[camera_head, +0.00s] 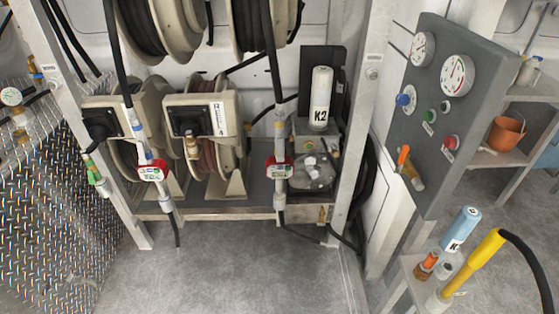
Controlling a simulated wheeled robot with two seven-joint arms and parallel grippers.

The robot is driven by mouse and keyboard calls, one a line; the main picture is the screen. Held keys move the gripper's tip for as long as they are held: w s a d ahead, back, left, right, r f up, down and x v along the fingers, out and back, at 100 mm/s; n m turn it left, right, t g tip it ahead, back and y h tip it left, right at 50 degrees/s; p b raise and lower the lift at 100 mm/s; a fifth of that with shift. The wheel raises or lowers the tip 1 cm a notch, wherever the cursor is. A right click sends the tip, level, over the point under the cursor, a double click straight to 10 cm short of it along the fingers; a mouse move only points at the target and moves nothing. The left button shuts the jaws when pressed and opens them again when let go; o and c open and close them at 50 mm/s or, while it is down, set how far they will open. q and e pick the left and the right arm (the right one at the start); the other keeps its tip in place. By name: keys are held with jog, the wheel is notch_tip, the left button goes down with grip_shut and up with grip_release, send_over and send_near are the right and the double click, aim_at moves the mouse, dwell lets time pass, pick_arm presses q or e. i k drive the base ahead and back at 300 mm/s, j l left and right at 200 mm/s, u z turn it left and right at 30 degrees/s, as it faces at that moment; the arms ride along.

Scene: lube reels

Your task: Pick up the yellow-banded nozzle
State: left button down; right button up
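Two hose nozzles with red-framed meters hang in front of the reels. The left nozzle (137,130) has pale and blue sections above its meter (154,171). The middle nozzle (279,120) hangs from a black hose, with its meter (280,168) below. At the lower right, a thick yellow handle-like piece (476,262) on a black hose leans tilted at the small stand. Which of these bears the yellow band I cannot tell for certain. Neither of my grippers is in view.
Reels (205,130) stand on a metal shelf behind the nozzles. A grey gauge panel (440,105) is at the right. A blue K2 canister (461,229) stands on the small stand (405,288). An orange bucket (506,134) is on a shelf. The floor in front is clear.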

aim_at(280, 174)
jog(key=i+l, duration=0.15)
jog(key=i, duration=1)
